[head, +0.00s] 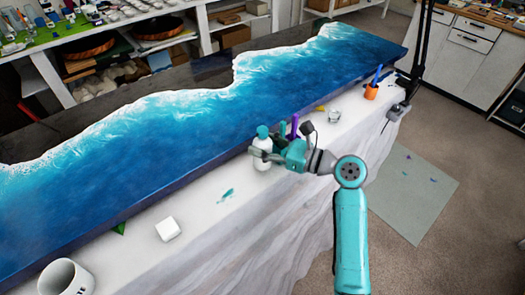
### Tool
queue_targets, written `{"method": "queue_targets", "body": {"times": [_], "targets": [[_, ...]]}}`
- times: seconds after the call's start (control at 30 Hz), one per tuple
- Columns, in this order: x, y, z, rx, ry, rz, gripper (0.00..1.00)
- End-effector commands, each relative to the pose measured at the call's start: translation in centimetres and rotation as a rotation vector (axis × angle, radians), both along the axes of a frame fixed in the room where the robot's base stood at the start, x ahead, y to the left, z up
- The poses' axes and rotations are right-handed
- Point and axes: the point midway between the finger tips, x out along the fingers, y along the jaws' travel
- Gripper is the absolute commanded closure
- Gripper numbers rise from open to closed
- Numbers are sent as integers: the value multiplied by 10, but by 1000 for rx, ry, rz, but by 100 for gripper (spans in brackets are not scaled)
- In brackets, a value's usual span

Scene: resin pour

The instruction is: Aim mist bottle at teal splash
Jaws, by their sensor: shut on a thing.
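The mist bottle (262,152) is white with a teal top. It stands upright at the front side of the blue resin slab, and I cannot tell whether its base touches the covered table. My gripper (264,155) comes from the right and is shut on the bottle; its fingers hide part of the body. The teal splash (227,195) is a small smear on the white table cover, to the left of the bottle and nearer the camera. The bottle's nozzle direction is too small to tell.
The resin slab (190,125) runs along the table behind the gripper. A white block (168,229) and a white mug (67,279) stand to the left on the cover (200,225). A purple item (294,126), clear cup (334,116) and orange cup (371,92) are close by.

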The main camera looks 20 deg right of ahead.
Motion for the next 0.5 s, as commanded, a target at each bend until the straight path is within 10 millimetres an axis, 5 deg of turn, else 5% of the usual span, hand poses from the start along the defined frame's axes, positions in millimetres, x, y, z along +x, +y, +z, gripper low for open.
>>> {"method": "queue_targets", "body": {"times": [0.2, 0.5], "targets": [[0, 0, -27, 2, 2, 0, 95], [0, 0, -28, 1, 1, 0, 95]]}}
